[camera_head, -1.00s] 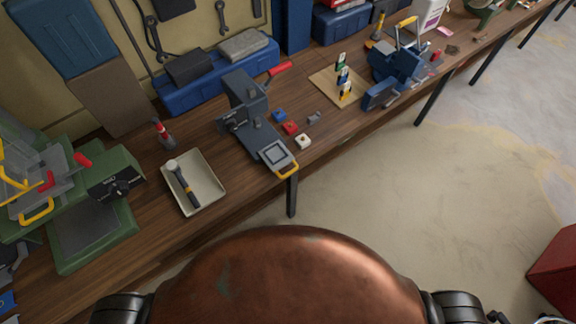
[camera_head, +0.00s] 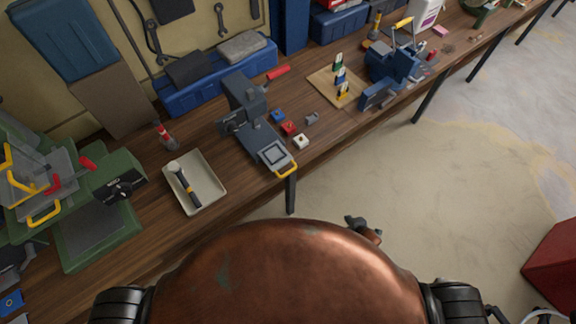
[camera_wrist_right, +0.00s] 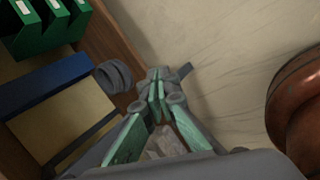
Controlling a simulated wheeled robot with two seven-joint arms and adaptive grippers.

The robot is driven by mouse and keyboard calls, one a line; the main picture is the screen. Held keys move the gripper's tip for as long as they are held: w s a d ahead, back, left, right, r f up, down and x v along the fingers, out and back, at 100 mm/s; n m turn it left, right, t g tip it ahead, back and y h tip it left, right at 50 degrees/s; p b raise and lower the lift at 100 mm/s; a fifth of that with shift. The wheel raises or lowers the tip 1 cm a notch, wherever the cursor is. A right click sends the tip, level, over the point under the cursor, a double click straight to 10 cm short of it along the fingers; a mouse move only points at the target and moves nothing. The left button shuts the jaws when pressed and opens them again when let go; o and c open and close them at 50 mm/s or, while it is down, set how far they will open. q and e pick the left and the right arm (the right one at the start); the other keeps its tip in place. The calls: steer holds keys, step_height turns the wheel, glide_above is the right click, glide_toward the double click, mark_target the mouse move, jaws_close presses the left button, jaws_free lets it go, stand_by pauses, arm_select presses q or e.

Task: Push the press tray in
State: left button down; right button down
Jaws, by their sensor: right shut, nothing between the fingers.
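The grey-blue press (camera_head: 246,108) stands on the wooden bench with a red-gripped lever. Its press tray (camera_head: 274,155) is slid out towards the bench's front edge, with a yellow handle (camera_head: 286,170) at its front end. My right gripper (camera_head: 362,227) shows partly past my copper-coloured body, over the floor, to the right of and apart from the tray. In the right wrist view my right gripper (camera_wrist_right: 157,84) has its green-padded fingers together with nothing between them. My left gripper is not in view.
Red, blue and white small blocks (camera_head: 289,127) lie right of the press. A shallow tray with a hammer (camera_head: 205,169) lies to its left. A green machine (camera_head: 100,225) stands far left, a blue vise (camera_head: 388,68) further right.

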steer(key=w+a+r+n+t+y+p, duration=0.1)
steer(key=w+a+r+n, duration=0.35)
steer(key=r, duration=0.35)
steer(key=w+a+r+n+t+y+p, duration=0.1)
steer(key=w+a+r+n, duration=0.2)
steer(key=a+r+n, duration=0.3)
steer(key=n+y+p, duration=0.2)
steer(key=n+y, duration=0.2)
steer(key=n, duration=0.9)
glide_toward(279, 160)
steer(key=shift+m+t, duration=0.25)
steer(key=shift+t, duration=0.15)
steer(key=f, duration=0.1)
steer(key=w+a+f, duration=0.1)
steer(key=f, duration=0.1)
steer(key=w+f, duration=0.1)
steer(key=shift+a+f+b, duration=0.25)
steer(key=shift+a+b, duration=0.05)
steer(key=shift+a, duration=0.1)
